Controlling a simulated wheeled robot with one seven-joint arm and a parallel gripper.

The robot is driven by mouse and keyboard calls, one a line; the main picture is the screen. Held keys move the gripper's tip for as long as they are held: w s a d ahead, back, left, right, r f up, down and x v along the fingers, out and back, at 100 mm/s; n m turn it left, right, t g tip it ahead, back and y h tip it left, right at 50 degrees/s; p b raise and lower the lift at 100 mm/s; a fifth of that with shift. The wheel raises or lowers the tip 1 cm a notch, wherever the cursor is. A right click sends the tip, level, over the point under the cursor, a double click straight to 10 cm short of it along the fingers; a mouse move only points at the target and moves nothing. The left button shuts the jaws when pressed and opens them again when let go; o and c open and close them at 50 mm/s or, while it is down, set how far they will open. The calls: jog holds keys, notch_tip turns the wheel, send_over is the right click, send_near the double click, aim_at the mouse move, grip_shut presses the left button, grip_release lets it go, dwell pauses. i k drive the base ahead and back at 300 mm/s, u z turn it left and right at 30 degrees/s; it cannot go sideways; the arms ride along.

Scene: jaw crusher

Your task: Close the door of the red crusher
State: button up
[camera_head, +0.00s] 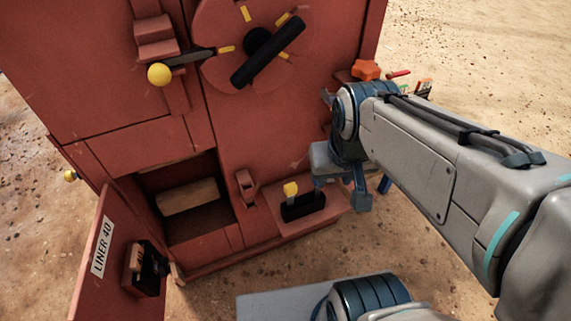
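The red crusher (255,130) stands at the left and centre of the head view. Its door (98,262), a red panel labelled "LINER 40", is swung open to the lower left. A dark latch block (147,268) sits on the door's inner side. The open compartment (190,222) shows a tan block (188,197) inside. My gripper (361,198) hangs below my wrist, right of the crusher's front and well apart from the door. Its fingers are small and partly hidden, so I cannot tell whether they are open.
A yellow-knobbed lever (159,75) and a dark wheel handle (268,51) stick out above the opening. A yellow-topped switch (291,190) sits on a low ledge right of it. An orange object (365,70) lies behind my wrist. Bare sandy ground lies around.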

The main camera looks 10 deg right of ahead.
aim_at(106, 288)
jog(key=z, duration=2.4)
jog(key=k, duration=2)
jog(key=u, duration=2.4)
